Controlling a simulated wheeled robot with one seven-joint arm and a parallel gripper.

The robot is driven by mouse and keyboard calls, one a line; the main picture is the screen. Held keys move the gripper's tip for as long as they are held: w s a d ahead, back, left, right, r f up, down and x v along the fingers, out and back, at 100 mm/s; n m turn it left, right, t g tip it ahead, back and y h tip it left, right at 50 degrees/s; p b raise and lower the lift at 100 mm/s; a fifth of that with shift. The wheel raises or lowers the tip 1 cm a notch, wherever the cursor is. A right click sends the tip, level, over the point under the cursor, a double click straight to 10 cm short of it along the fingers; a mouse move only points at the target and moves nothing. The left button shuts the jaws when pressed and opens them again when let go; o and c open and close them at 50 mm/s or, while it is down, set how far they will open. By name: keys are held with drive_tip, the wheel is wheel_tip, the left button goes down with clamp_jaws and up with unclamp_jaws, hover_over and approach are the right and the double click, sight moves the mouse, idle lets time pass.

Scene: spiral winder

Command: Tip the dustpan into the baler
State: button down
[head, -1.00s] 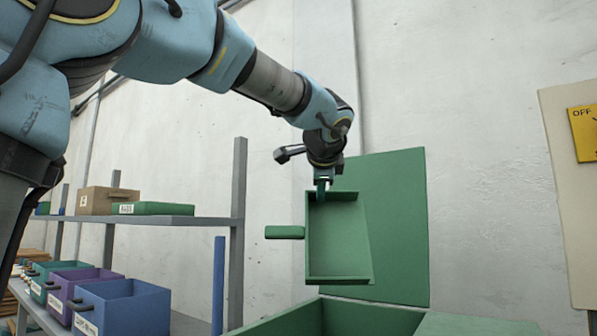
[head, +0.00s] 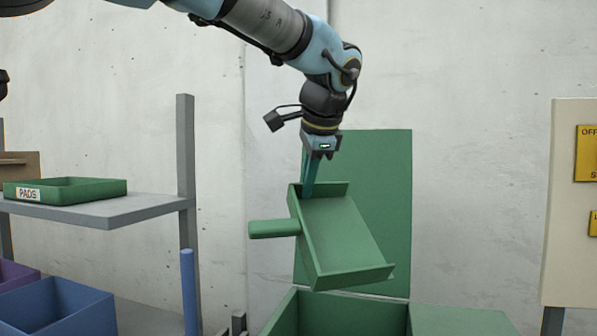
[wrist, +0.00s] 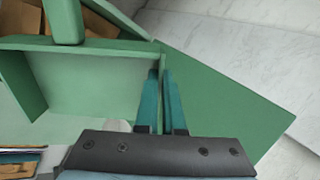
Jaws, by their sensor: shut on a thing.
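The green dustpan (head: 342,238) hangs tilted in the head view, its lower right end dipping and its stubby handle (head: 274,228) pointing left. My gripper (head: 310,188) is shut on the dustpan's upper side wall. The wrist view also shows the dustpan (wrist: 90,80) left of my gripper's fingers (wrist: 163,85). The visible part of its tray looks bare in the head view. The green baler (head: 284,318) is below the dustpan, open at the top, with a tall green panel (head: 385,175) raised behind it. The baler's inside is mostly hidden in the head view.
A grey shelf (head: 120,214) at left holds a green tray marked PADS (head: 100,186). A blue bin (head: 60,308) sits below it. A blue post (head: 188,290) stands near the shelf. A pale board with yellow signs (head: 588,155) is at right.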

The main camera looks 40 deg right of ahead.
drive_tip(key=p, duration=0.1)
drive_tip(key=w+g+p, duration=0.1)
drive_tip(key=p, duration=0.1)
drive_tip(key=shift+d+y+p, duration=0.25)
drive_tip(key=shift+y+p, duration=0.05)
drive_tip(key=shift+y, duration=0.1)
drive_tip(key=w+f+g+p, duration=0.1)
drive_tip(key=p, duration=0.2)
drive_tip(key=w+d+f+g+y+p, duration=0.1)
drive_tip(key=g+p, duration=0.1)
drive_tip(key=p, duration=0.1)
drive_tip(key=f+g+y+p, duration=0.1)
drive_tip(key=g+p, duration=0.1)
drive_tip(key=p, duration=0.1)
drive_tip(key=shift+w+d+f, duration=0.15)
drive_tip(key=shift+w+f, duration=0.1)
drive_tip(key=shift+w, duration=0.15)
